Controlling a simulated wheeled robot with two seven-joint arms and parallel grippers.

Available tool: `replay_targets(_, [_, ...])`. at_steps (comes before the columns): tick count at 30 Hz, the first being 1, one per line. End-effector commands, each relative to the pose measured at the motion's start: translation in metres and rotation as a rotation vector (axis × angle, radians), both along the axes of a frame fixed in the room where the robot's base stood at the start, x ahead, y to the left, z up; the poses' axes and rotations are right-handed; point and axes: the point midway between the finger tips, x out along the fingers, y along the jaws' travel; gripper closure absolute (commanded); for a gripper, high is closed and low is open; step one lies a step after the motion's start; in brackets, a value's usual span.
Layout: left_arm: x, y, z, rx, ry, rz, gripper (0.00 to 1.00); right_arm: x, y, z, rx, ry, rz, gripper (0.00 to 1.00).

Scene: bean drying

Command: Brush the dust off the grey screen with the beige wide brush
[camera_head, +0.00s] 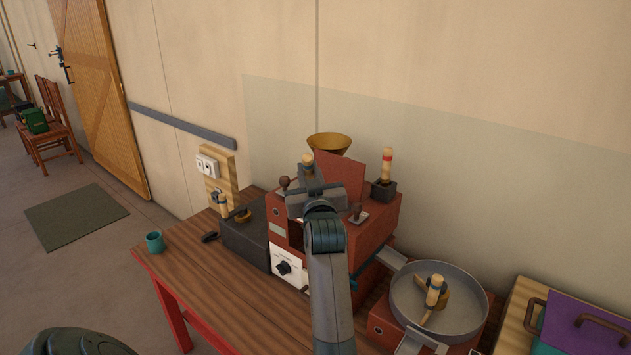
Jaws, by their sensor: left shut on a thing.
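My left gripper (312,192) is in front of the upper part of a red machine (375,225). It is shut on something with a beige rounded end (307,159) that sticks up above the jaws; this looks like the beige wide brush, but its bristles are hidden. A small grey-green panel (277,230) on the machine's front, left of my arm, may be the grey screen; I cannot make out dust on it. My arm hides part of the machine's front. My right gripper is not in view.
A round grey pan (462,327) with a wooden-handled stirrer stands at right. A brass funnel (329,142) and a red-banded handle (387,163) rise from the machine. A dark box (243,240) and teal cup (155,241) are at left. The wooden table's (203,287) front left is clear.

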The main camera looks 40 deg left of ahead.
Motion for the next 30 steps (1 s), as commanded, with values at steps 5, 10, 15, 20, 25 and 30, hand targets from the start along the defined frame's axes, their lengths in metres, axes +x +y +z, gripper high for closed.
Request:
replay_targets(5, [0.019, 0.015, -0.01, -0.071, 0.043, 0.076, 1.0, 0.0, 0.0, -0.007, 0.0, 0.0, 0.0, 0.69])
replay_targets(10, [0.033, 0.031, -0.014, -0.184, 0.094, 0.213, 1.0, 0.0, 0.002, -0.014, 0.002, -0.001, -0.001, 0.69])
replay_targets(15, [0.033, 0.042, -0.007, -0.31, 0.127, 0.38, 1.0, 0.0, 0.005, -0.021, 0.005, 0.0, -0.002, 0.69])
replay_targets(20, [0.025, 0.045, 0.005, -0.406, 0.139, 0.517, 1.0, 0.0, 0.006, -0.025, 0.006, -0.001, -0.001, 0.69])
replay_targets(25, [0.018, 0.045, 0.016, -0.469, 0.137, 0.61, 1.0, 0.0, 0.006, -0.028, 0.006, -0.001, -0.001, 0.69])
replay_targets(30, [0.014, 0.044, 0.021, -0.492, 0.134, 0.648, 1.0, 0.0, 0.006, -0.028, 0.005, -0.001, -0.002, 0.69])
